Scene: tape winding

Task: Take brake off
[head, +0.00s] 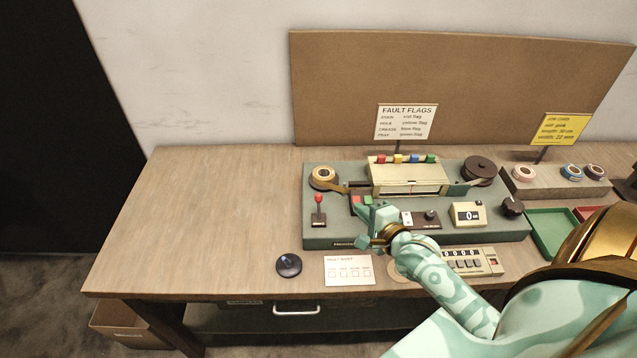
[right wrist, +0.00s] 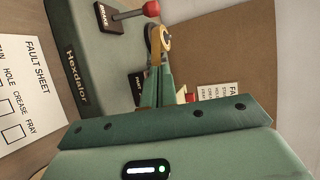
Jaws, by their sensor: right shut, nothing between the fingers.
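The brake lever (head: 319,203) has a red knob on a thin stem over a small black base. It stands at the front left of the grey-green machine (head: 330,238). In the right wrist view the red knob (right wrist: 151,8) and the base marked BRAKE (right wrist: 108,16) are near the top edge. My right gripper (head: 359,210) is over the machine, right of the lever and apart from it. In the right wrist view its green fingers (right wrist: 157,85) are together with nothing between them. My left gripper is in neither view.
A tape roll (head: 323,178) sits behind the lever, and small red and green buttons (head: 362,199) are close by my right gripper. The table's left side (head: 200,220) is clear.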

